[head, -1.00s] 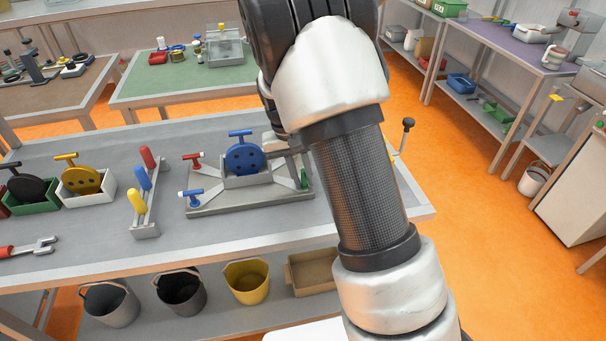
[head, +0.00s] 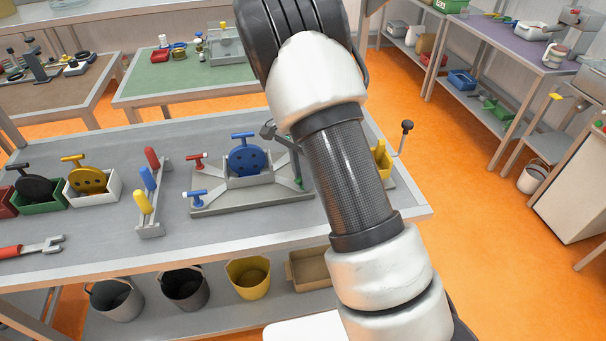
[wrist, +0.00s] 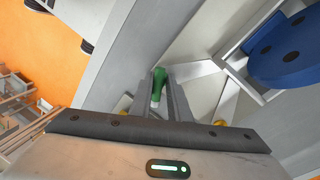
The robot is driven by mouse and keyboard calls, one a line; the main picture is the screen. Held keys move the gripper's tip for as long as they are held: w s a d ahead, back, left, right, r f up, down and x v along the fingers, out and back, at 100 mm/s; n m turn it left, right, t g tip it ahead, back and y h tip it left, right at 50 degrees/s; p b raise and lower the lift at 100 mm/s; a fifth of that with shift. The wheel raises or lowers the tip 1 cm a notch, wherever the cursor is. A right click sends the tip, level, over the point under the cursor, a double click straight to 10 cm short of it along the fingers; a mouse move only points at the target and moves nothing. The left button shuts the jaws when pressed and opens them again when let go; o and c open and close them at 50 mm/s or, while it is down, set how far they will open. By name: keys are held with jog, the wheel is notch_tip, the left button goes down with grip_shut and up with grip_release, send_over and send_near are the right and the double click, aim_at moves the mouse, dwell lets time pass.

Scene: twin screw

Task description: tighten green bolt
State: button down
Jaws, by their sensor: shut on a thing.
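The green bolt (wrist: 158,84) shows in the wrist view as a green handle between the two fingers. My gripper (wrist: 161,86) is shut on it, at the side of the fixture near the bench edge. In the head view my arm hides most of the bolt and the gripper. The grey fixture plate (head: 215,207) carries a blue disc (head: 249,160) with holes, upright in a holder; the disc also shows in the wrist view (wrist: 290,52). A red T-handle bolt (head: 196,160) and a blue T-handle bolt (head: 197,196) stick out at the fixture's left.
Left of the fixture stands a rack (head: 150,228) with red, blue and yellow handles. A white box (head: 96,190) with a yellow disc and a wrench (head: 38,247) are further left. A yellow part (head: 382,160) and a lever (head: 404,137) stand right of my arm.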

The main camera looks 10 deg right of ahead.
jog(key=m+p, duration=0.1)
jog(key=m, duration=0.4)
jog(key=shift+w+y, duration=0.15)
jog(key=shift+y, duration=0.25)
jog(key=shift+d, duration=0.1)
jog(key=c, duration=1.7)
grip_release()
jog(key=w+r, duration=0.1)
jog(key=r, duration=0.4)
jog(key=w+r, duration=0.1)
jog(key=r, duration=0.5)
jog(key=w+r, duration=0.1)
jog(key=r, duration=0.5)
jog(key=shift+w+r+p, duration=0.1)
jog(key=shift+w+p, duration=0.05)
jog(key=shift+p, duration=0.15)
